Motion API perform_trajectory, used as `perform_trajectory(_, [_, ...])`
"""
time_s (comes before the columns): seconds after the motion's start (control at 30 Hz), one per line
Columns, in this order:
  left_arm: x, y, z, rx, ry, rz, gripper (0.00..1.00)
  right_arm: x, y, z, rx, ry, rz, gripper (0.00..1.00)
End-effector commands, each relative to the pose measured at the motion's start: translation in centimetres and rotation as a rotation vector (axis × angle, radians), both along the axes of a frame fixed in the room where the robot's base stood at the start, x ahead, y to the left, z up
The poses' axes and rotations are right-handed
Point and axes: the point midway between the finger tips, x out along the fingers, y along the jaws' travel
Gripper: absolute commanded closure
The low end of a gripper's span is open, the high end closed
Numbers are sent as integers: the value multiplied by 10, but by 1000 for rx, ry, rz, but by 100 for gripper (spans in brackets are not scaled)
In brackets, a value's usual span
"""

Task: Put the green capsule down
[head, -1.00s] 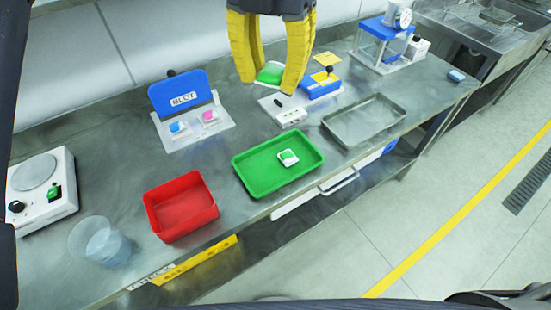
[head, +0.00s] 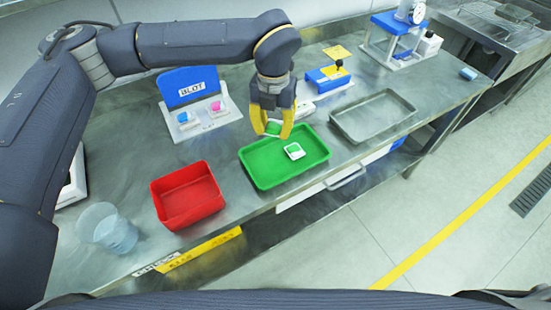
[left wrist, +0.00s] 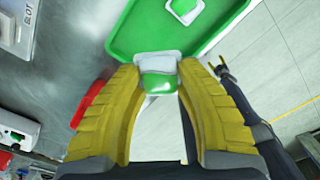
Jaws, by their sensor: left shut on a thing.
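My left gripper (head: 272,131) has yellow fingers and is shut on the green capsule (head: 273,128), just above the back edge of the green tray (head: 262,181). In the left wrist view the green capsule (left wrist: 158,83), green with a white part, sits between the fingertips; the fingers hide its sides. A similar green-and-white capsule (head: 294,151) lies in the tray, a little apart from the held one. A dark forked end in the left wrist view looks like my right gripper (left wrist: 220,66); its jaw state is unclear.
The red bin (head: 187,196) stands left of the green tray, with a clear cup (head: 108,230) farther left. An empty metal tray (head: 372,116) is to the right. Behind are the blue BLOT stand (head: 187,86) and a blue device (head: 328,78). The green tray's front part is free.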

Motion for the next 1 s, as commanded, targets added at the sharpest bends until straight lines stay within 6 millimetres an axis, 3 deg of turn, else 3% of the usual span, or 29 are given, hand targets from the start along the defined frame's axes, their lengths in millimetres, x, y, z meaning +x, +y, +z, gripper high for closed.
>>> perform_trajectory(0.2, [-1,0,-50,0,4,1,85,0,0,0,0,0,0,42])
perform_trajectory(0.4, [0,0,-82,0,2,1,85,0,1,0,1,0,0,42])
perform_trajectory(0.77, [0,0,-101,-1,0,0,85,0,5,0,5,1,-1,42])
perform_trajectory(1.0, [-1,0,-126,0,3,2,85,0,6,0,5,1,-1,42])
